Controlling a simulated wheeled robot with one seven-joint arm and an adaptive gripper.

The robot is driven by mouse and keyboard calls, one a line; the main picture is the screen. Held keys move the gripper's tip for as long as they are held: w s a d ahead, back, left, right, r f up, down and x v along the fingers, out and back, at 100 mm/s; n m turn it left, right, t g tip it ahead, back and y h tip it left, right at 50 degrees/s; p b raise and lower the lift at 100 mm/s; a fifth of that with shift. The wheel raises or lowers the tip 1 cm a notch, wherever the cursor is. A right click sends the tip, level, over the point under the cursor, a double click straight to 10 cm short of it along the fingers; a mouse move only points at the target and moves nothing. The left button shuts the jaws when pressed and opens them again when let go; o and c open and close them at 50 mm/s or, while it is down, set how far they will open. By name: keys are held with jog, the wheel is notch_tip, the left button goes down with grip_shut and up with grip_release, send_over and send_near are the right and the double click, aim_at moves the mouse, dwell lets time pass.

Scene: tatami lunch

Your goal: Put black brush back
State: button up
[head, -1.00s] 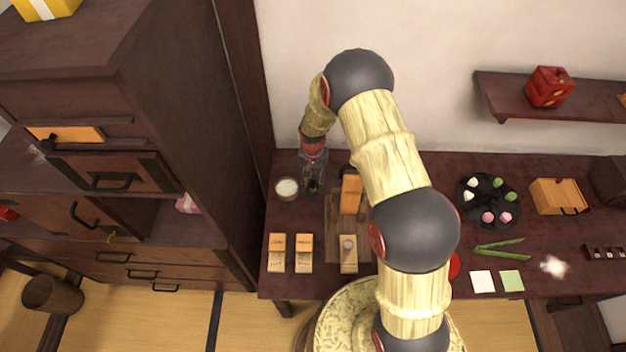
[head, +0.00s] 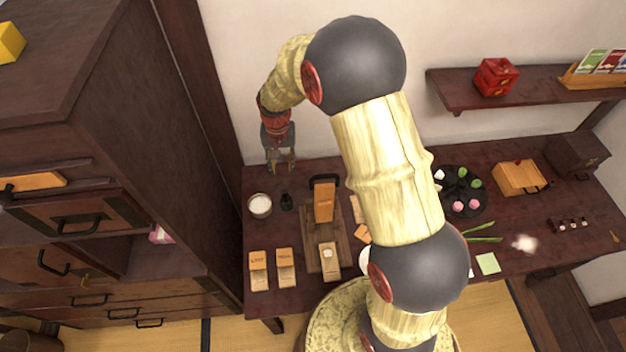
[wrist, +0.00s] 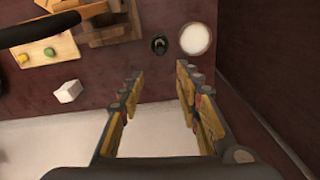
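A small black upright object (head: 286,202), which may be the black brush, stands on the dark table just right of a white-filled round bowl (head: 260,205). In the wrist view the black object (wrist: 159,45) shows from above beside the bowl (wrist: 195,39), apart from my fingers. My gripper (head: 281,166) is raised near the back edge of the table, by the wall. In the wrist view its fingers (wrist: 157,85) are spread apart with nothing between them. I cannot make out bristles on the black object.
A wooden block with a black handle (head: 324,203) stands on a slatted board right of the black object. Labelled packets (head: 259,270) lie in front. A tall dark cabinet (head: 130,150) closes off the left side. A black plate of sweets (head: 466,205) is farther right.

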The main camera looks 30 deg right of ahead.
jog(key=s+r+n+t, duration=0.1)
jog(key=s+r, duration=0.5)
jog(key=r, duration=0.4)
jog(key=s+r+n+t, duration=0.1)
jog(key=s+r, duration=0.4)
jog(key=r, duration=0.5)
jog(key=s+r+n+t, duration=0.1)
jog(key=s+r, duration=0.2)
jog(key=s, duration=0.6)
jog(key=s+r+n+t, duration=0.1)
jog(key=s+r, duration=0.3)
jog(key=s, duration=0.5)
jog(key=shift+r+n+t, duration=0.2)
jog(key=shift+n+t, duration=0.2)
jog(key=shift+t, duration=0.1)
jog(key=shift+s, duration=0.15)
